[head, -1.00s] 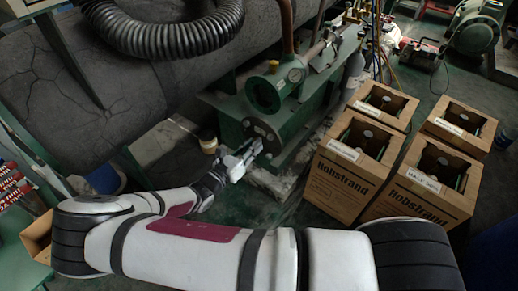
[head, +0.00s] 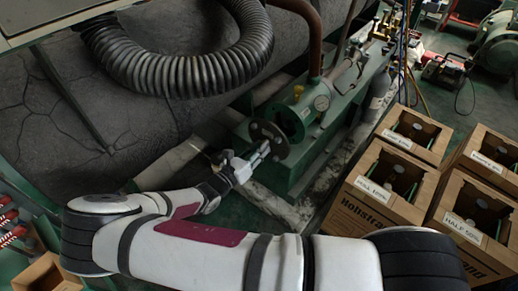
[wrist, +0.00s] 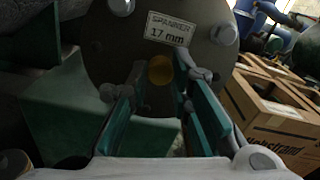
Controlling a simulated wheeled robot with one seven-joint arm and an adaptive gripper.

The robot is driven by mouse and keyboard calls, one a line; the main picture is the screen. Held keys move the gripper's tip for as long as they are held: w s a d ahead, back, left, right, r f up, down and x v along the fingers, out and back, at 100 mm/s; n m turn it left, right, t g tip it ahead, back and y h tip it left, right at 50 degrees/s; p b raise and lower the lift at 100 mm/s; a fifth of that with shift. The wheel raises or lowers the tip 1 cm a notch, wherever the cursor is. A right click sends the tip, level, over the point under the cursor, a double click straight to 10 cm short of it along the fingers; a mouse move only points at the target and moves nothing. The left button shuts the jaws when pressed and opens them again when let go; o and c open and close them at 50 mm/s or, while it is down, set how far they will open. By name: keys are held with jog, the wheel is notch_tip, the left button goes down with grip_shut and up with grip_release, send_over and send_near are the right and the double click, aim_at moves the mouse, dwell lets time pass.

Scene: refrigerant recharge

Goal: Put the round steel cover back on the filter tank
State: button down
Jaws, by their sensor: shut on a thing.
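The round steel cover (head: 268,131) is a dark grey disc with bolts around its rim. In the wrist view the cover (wrist: 105,52) fills the upper middle, with a "SPANNER 17 mm" label and a brass-coloured knob (wrist: 160,69) at its centre. My gripper (head: 262,150) is shut on the cover; its teal fingers (wrist: 158,85) flank the knob. The green filter tank (head: 297,117) stands just behind and right of the cover, with its round end open and dark. The cover is held in front of and slightly below-left of that opening. Any gap between them cannot be judged.
Cardboard boxes (head: 372,197) stand to the right. A ribbed grey hose (head: 190,75) hangs above left, before a large cracked dark cylinder (head: 50,115). Pale pipe (head: 270,203) runs along the floor.

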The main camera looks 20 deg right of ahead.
aim_at(269, 138)
jog(key=shift+b+x, duration=0.3)
jog(key=shift+x, duration=2.15)
jog(key=shift+w+d+r, duration=0.15)
jog(key=shift+w, duration=0.05)
jog(key=shift+x, duration=1.25)
jog(key=shift+w+d+r, duration=0.1)
jog(key=shift+w+d, duration=0.1)
jog(key=shift+d, duration=0.1)
jog(key=shift+w+d, duration=0.1)
jog(key=c, duration=1.4)
grip_release()
jog(key=shift+o, duration=0.2)
jog(key=v, duration=0.8)
